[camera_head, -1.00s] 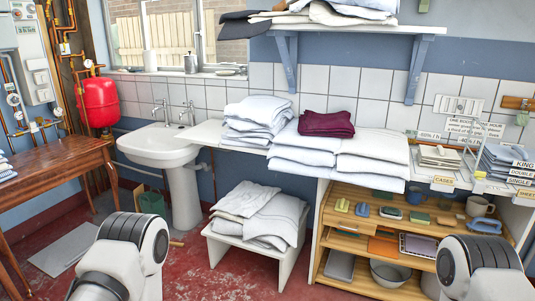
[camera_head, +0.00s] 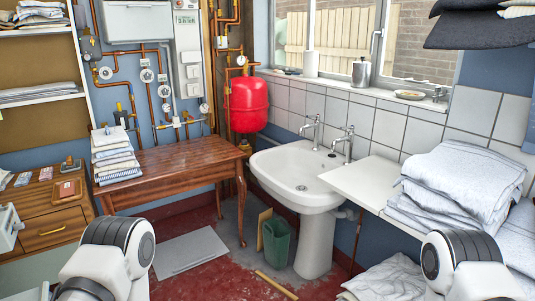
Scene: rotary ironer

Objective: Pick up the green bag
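A green open-topped container (camera_head: 277,241) stands on the floor under the sink, left of the sink's pedestal. It looks like a bin; I cannot tell whether it is the green bag. No other green bag shows clearly. Rounded white and dark links of my two arms show at the bottom left and bottom right. Neither gripper is in view, so their distance from the green container cannot be seen.
A white sink (camera_head: 300,172) stands above the container. A wooden table (camera_head: 170,165) with folded linen (camera_head: 115,158) is at the left. A grey mat (camera_head: 190,252) and a wooden stick (camera_head: 276,285) lie on the red floor. White folded laundry (camera_head: 455,185) is at the right.

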